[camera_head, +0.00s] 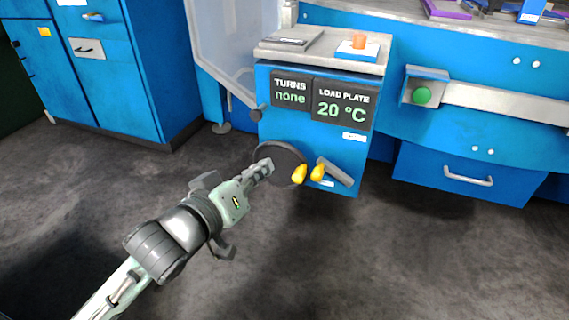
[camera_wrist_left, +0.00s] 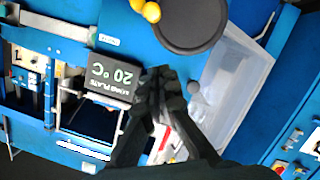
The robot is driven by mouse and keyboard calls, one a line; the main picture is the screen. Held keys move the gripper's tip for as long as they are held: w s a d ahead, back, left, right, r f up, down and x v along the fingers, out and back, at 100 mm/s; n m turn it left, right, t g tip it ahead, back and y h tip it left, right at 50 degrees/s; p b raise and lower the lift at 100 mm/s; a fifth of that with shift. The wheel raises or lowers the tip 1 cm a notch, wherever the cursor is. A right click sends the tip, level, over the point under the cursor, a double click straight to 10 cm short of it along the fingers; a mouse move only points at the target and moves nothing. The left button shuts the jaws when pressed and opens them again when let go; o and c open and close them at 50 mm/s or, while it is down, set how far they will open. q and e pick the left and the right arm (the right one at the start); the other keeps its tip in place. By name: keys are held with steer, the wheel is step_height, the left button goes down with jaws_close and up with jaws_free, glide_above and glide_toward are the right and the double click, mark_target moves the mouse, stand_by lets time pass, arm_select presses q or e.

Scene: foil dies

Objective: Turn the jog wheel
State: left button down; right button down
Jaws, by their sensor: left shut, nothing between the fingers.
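The jog wheel (camera_head: 285,160) is a dark round disc on the front of a blue cabinet, with a yellow handle (camera_head: 299,173) at its lower right. My left gripper (camera_head: 267,165) is shut and empty, its fingertips in front of the wheel's left part, covering some of it. I cannot tell whether they touch. In the left wrist view the wheel (camera_wrist_left: 190,25) is at the top, its yellow handle (camera_wrist_left: 151,12) at the wheel's left edge, and the shut fingers (camera_wrist_left: 158,76) point up below it. My right gripper is not in view.
A display (camera_head: 291,90) reads "TURNS none" and another (camera_head: 341,104) "LOAD PLATE 20 °C". Right of the wheel is a grey lever (camera_head: 336,173) with a yellow end (camera_head: 318,172). A green button (camera_head: 422,95) sits farther right. The dark floor in front is clear.

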arm_select(q)
glide_above(297, 170)
steer(key=s+a, duration=0.2)
steer(key=a, duration=0.2)
steer(key=f, duration=0.2)
steer(key=d+f, duration=0.1)
steer(key=f, duration=0.1)
steer(key=shift+d, duration=0.3)
steer(key=shift+s+d+f+b, duration=0.1)
steer(key=shift+d+f+b, duration=0.25)
steer(key=shift+f, duration=0.15)
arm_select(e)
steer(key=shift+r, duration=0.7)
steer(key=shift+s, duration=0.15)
arm_select(q)
steer(key=shift+s+d+f+m+p, duration=0.15)
steer(key=shift+d+f+m+p, duration=0.25)
steer(key=shift+f, duration=0.2)
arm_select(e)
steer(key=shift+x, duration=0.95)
arm_select(q)
steer(key=shift+r, duration=0.1)
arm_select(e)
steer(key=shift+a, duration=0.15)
